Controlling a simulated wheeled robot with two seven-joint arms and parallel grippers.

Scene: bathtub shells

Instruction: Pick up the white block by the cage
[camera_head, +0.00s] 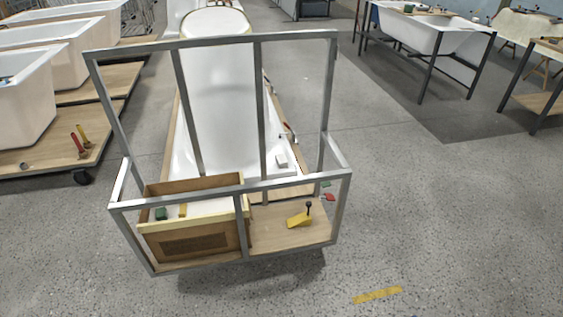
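A grey metal cage (242,183) stands upright in the middle of the camera_head view, made of bars around a wooden base. A small white block (282,161) shows behind the cage's front rail, right of the middle upright. It appears to lie on the white surface at the near end of the long white tub shell (222,100). Its exact support is too small to tell. Neither of my grippers is in view.
Inside the cage are a brown box (195,240) at left and a yellow tool (299,220) at right. White tubs on wooden dollies (70,144) line the left. Tables with black legs (436,55) stand at upper right.

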